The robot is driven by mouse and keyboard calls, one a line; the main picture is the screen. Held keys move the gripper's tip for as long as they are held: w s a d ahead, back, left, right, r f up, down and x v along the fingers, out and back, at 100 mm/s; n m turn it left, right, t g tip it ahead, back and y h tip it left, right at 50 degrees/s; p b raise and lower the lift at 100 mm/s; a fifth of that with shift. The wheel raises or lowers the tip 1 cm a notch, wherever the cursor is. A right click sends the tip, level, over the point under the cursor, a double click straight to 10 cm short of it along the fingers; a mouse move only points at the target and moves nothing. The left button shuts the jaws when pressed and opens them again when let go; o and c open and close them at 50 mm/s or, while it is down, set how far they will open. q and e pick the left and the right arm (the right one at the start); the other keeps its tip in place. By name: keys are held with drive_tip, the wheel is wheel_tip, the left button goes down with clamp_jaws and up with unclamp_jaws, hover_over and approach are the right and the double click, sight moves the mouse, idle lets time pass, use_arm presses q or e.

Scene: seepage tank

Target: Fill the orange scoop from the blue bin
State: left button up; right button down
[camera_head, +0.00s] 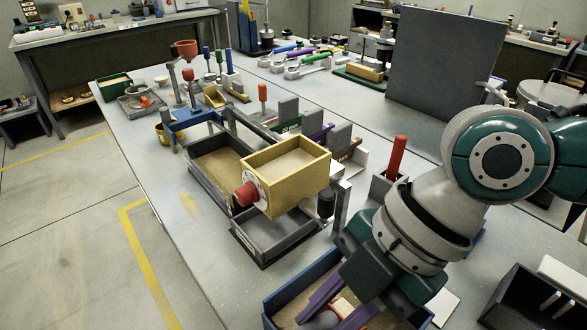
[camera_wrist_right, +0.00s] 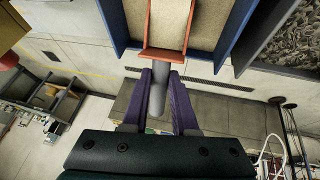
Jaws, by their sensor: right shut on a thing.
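The orange scoop (camera_wrist_right: 166,54) is in the right wrist view, with its grey handle (camera_wrist_right: 157,98) between the purple fingers of my right gripper (camera_wrist_right: 160,85). The gripper is shut on the handle. Tan grains lie inside the scoop's orange walls. The scoop is over or in the blue bin (camera_wrist_right: 116,22), which also holds tan grains; its exact depth cannot be told. In the head view my right gripper (camera_head: 334,303) is over the blue bin (camera_head: 290,283) at the bottom, and hides much of the bin and scoop. My left gripper is not in view.
A yellow-walled box (camera_head: 297,192) with a red knob sits above a grey tray (camera_head: 272,238) beyond the bin. A red-handled tool (camera_head: 396,157) stands in a grey holder. A dark bin of gravel (camera_wrist_right: 297,40) lies beside the blue bin.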

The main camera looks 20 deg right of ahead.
drive_tip(key=shift+d, duration=0.25)
idle(0.7)
drive_tip(key=shift+w+d, duration=0.15)
drive_tip(key=shift+d, duration=0.1)
idle(0.6)
drive_tip(key=shift+w+d, duration=0.1)
drive_tip(key=shift+d, duration=0.15)
idle(0.5)
drive_tip(key=shift+d, duration=0.15)
idle(0.6)
idle(0.4)
